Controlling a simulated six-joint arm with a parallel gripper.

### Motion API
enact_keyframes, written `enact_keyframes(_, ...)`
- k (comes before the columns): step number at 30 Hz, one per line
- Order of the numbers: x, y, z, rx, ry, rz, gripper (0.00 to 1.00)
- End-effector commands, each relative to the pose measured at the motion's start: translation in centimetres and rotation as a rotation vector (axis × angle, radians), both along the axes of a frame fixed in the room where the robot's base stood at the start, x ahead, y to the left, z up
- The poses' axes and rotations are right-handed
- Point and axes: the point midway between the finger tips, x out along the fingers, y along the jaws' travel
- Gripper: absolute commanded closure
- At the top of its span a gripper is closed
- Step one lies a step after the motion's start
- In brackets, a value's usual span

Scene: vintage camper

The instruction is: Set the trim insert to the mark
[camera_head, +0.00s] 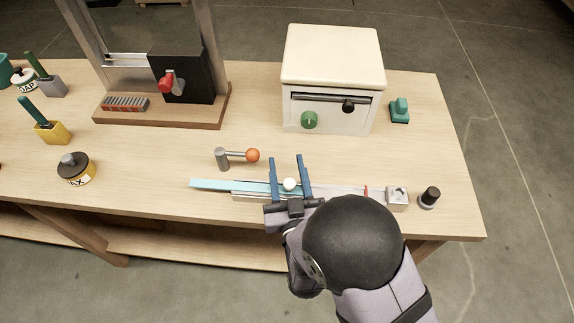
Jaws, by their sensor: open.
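The trim insert (225,185) is a light blue strip lying along a grey metal rail (340,191) near the table's front edge. Its left end sticks out past the rail. A round white knob (290,184) stands on the strip's line. A thin red mark (366,192) crosses the rail to the right, apart from the knob. My gripper (286,158) is over the rail with its two blue fingers apart, one on each side of the knob. Whether the fingers touch the knob cannot be told. My arm hides some of the area in front of the rail.
A metal block (397,196) ends the rail at right, with a black-topped knob (429,197) beside it. An orange-ball lever (238,157) stands just behind the rail. A cream box (332,75) stands farther back.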

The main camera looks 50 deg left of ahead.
Motion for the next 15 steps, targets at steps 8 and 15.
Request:
enact_keyframes(8, 0.00, 0.02, -0.04, -0.001, 0.001, 0.000, 0.73)
enact_keyframes(15, 0.03, -0.02, -0.04, -0.001, 0.001, 0.000, 1.00)
